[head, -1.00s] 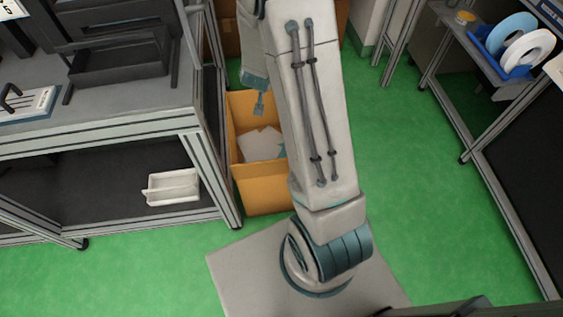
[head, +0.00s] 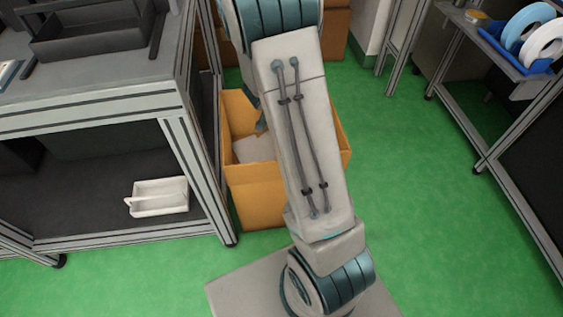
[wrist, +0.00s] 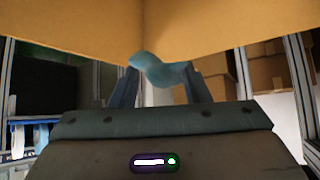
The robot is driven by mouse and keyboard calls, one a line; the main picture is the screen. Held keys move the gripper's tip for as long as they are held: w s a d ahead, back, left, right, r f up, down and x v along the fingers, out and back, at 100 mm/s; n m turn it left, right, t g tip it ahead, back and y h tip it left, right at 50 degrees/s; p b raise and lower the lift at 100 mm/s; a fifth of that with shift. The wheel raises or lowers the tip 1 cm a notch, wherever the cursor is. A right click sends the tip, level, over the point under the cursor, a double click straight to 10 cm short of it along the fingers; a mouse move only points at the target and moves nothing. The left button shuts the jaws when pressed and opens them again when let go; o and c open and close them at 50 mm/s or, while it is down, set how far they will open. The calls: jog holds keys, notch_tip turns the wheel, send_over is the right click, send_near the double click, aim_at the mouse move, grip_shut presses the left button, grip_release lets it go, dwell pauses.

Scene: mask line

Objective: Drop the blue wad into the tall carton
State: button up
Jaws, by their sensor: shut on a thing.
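The blue wad (wrist: 158,69) is pinched between the fingertips of my gripper (wrist: 163,78) in the wrist view. It sticks out a little past both fingers. The tall orange-brown carton (head: 258,198) stands open on the floor in the head view, with pale scraps (head: 254,149) inside. My arm covers its right part. A blue-grey part at my arm's end shows over the carton's opening; the wad cannot be made out there. Orange-brown carton walls (wrist: 70,35) fill the top of the wrist view behind the wad. I cannot tell how deep the gripper sits relative to the rim.
A workbench (head: 95,110) stands close left of the carton, with a white tray (head: 158,197) on its lower shelf. Green floor is open between the carton and that bench.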

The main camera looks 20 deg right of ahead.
jog(key=shift+f+b, duration=2.65)
jog(key=shift+b, duration=0.05)
jog(key=o, duration=1)
jog(key=shift+r, duration=0.1)
jog(key=p+v, duration=0.8)
jog(key=v, duration=0.5)
jog(key=shift+s+a+r+p, duration=0.2)
jog(key=shift+a+p, duration=0.05)
jog(key=shift+p, duration=0.1)
